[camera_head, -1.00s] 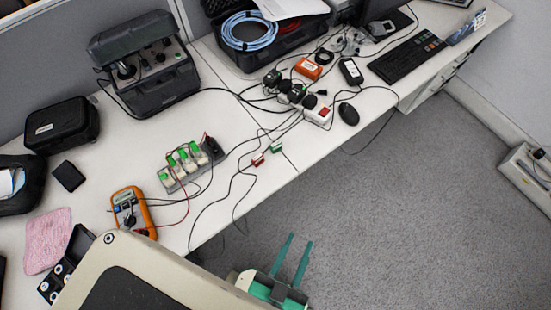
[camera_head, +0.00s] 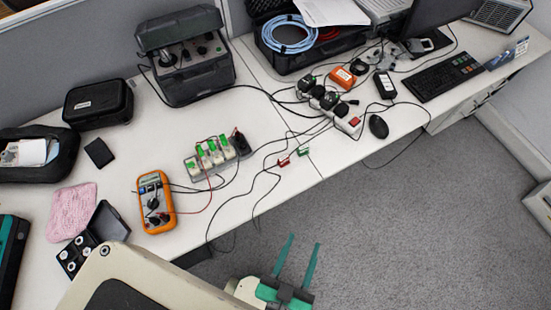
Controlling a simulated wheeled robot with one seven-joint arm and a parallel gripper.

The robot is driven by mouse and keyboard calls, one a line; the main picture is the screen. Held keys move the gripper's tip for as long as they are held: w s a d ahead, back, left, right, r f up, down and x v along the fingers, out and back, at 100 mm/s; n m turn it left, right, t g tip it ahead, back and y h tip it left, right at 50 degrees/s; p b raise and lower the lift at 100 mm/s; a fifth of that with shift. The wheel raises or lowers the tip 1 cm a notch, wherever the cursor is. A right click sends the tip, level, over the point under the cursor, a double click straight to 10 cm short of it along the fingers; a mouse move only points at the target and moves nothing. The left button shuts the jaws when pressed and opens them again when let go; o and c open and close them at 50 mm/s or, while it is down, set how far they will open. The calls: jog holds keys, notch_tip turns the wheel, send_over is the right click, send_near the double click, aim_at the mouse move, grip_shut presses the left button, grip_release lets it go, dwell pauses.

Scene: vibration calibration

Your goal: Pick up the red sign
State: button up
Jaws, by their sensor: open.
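A small red piece (camera_head: 283,162) lies on the white table near its front edge, among thin black cables. It is the likeliest red sign, but it is too small to read. A similar small green piece (camera_head: 303,152) lies just right of it. My gripper (camera_head: 304,241) is open and empty, its two teal fingers spread apart. It shows over the grey floor, below the table's front edge in the picture and apart from the red piece.
An orange multimeter (camera_head: 156,203) and a terminal block with green parts (camera_head: 212,154) stand left of the red piece. A white power strip (camera_head: 347,119), a black mouse (camera_head: 378,127) and a keyboard (camera_head: 444,76) are to the right. Cables cross the table (camera_head: 258,212) around the pieces.

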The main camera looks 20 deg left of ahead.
jog(key=w+d+n+h, duration=0.15)
jog(key=w+d, duration=0.25)
jog(key=w, duration=0.5)
jog(key=w+d+n, duration=0.3)
jog(key=w+d, duration=0.1)
jog(key=w, duration=0.5)
jog(key=w+d+r+m+g+h, duration=0.2)
jog(key=w+d+r+m+h, duration=0.25)
jog(key=w, duration=0.55)
jog(key=w+d+r+m+g+h, duration=0.1)
jog(key=w+d+r+m+h, duration=0.25)
jog(key=w+r, duration=0.45)
jog(key=m+g+y, duration=0.4)
jog(key=g+y, duration=0.5)
jog(key=g, duration=0.3)
send_over(284, 157)
notch_tip(284, 157, down, 16)
jog(key=shift+s+r, duration=0.15)
jog(key=shift+f, duration=3)
jog(key=c, duration=1.1)
